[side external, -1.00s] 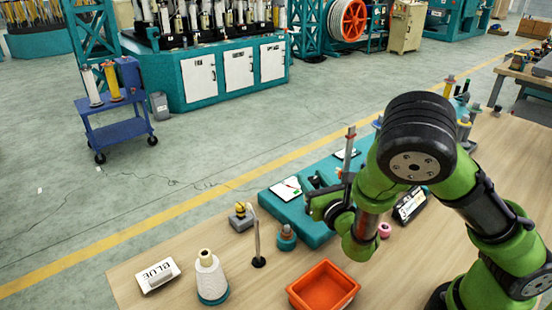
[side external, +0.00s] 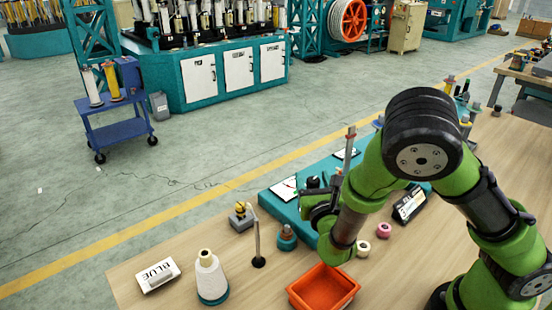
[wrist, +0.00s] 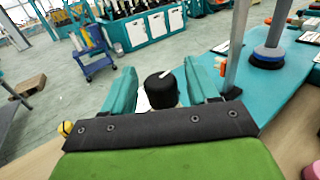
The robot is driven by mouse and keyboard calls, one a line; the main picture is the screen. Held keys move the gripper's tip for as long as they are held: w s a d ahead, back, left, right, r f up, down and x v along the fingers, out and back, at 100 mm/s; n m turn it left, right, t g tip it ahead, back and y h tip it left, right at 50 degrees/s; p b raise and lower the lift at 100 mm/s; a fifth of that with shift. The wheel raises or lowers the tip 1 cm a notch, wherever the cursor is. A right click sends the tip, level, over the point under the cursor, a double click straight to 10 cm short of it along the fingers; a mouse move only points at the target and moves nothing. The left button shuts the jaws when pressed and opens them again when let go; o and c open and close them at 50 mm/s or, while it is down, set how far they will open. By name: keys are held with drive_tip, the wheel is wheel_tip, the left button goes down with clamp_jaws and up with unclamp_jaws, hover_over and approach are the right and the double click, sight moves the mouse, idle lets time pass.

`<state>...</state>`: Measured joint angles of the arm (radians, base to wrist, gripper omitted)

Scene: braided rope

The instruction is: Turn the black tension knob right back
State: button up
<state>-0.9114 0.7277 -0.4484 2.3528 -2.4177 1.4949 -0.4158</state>
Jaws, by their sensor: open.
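The black tension knob (wrist: 161,92) has a round top with a short white mark. In the wrist view it stands between the two teal fingers of my gripper (wrist: 162,84), which are apart, one on each side. Whether either finger touches it I cannot tell. In the side view my gripper (side external: 312,205) is low over the teal base (side external: 278,197). A black round top (side external: 313,182), probably the knob, shows just beyond it. The knob's lower part is hidden by my gripper in both views.
A grey upright post (side external: 349,152) rises from the teal base close to my gripper. Two small spools (side external: 384,230) lie right of my gripper.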

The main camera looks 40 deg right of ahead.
drive_tip(key=m+g+h, duration=0.4)
drive_tip(key=h, duration=0.1)
drive_tip(key=shift+g, duration=0.3)
drive_tip(key=m+g+h, duration=0.2)
drive_tip(key=m+g, duration=0.1)
drive_tip(key=g, duration=0.1)
drive_tip(key=shift+m+g, duration=0.4)
drive_tip(key=a, duration=0.2)
drive_tip(key=shift+s+a+g+h, duration=0.3)
drive_tip(key=shift+s+a, duration=0.1)
wheel_tip(320, 180, up, 6)
drive_tip(key=r, duration=0.1)
drive_tip(key=s+d+m+g+y, duration=0.5)
drive_tip(key=s+d+m+y, duration=0.2)
drive_tip(key=s+m+y, duration=0.35)
drive_tip(key=s+a+r+m+t+y, duration=0.5)
drive_tip(key=m+y, duration=0.4)
drive_tip(key=m, duration=0.6)
drive_tip(key=shift+s+a+r+t, duration=0.25)
drive_tip(key=shift+s+r+t, duration=0.55)
drive_tip(key=shift+t, duration=0.3)
